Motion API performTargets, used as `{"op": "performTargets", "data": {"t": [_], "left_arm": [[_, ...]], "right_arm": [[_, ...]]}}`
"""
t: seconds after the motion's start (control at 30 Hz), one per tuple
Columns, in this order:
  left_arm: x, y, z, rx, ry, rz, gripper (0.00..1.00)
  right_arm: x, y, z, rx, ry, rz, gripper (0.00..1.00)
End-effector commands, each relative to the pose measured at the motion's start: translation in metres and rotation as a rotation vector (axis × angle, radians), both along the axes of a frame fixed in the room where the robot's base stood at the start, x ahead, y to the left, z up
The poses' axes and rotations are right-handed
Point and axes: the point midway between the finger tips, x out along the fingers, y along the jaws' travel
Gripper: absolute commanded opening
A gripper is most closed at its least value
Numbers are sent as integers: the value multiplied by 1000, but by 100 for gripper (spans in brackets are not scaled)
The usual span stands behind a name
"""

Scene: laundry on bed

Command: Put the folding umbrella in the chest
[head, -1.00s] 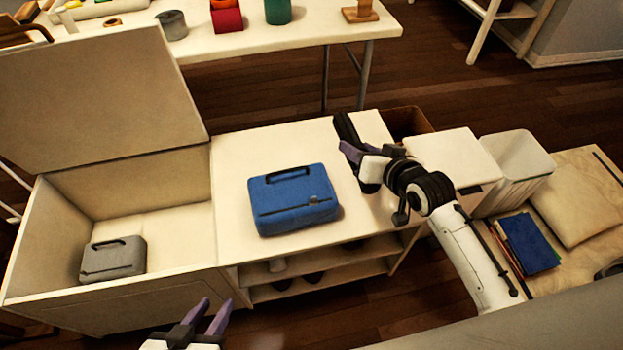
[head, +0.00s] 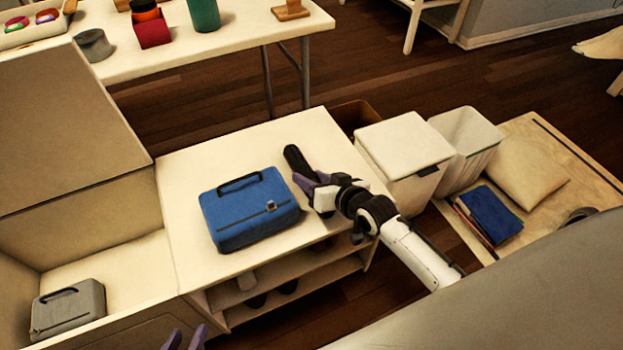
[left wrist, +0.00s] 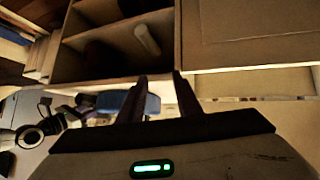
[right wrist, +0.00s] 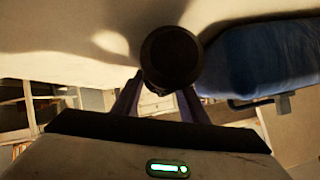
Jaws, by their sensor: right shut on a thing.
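The folding umbrella (head: 296,160) is black and tube-shaped. My right gripper (head: 312,186) is shut on it, at the right of the white cabinet top, just right of the blue case. In the right wrist view, the umbrella's round dark end (right wrist: 171,56) shows between the fingers. The chest (head: 130,336) stands at the left with its lid (head: 60,120) raised; part of it is cut off by the picture edge. My left gripper (head: 184,339) is open and empty in front of the chest, mostly below the head picture; its parted fingers show in the left wrist view (left wrist: 158,90).
A blue case (head: 245,212) lies on the white cabinet (head: 225,155), between umbrella and chest. A grey case (head: 68,312) is inside the chest, with bare floor beside it. Bins (head: 405,160) stand right of the cabinet. A table (head: 235,45) is behind.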

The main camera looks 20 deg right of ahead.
Motion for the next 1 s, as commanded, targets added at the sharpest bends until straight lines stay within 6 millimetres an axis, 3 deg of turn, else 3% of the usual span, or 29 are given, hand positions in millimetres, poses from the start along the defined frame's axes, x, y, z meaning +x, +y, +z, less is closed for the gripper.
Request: {"op": "performTargets", "data": {"t": [0.17, 0.2, 0.3, 0.63, 0.77, 1.0], "left_arm": [[0, -1, 0, -2, 0, 1, 31], [0, -1, 0, -3, 0, 1, 31], [-1, -1, 0, -2, 1, 2, 31], [-3, 0, -1, 1, 8, 1, 31], [-4, 0, 3, 7, 16, -3, 31], [-6, 2, 9, 30, 31, -14, 31]], "right_arm": [[1, 0, -1, 1, -3, 0, 8], [0, 0, -3, 0, 0, 0, 41], [0, 0, -3, 0, 0, 0, 58], [0, -1, 2, -1, 0, -1, 58], [-16, -5, 11, -1, 2, -1, 58], [-62, -14, 37, -1, 3, -1, 58]]}}
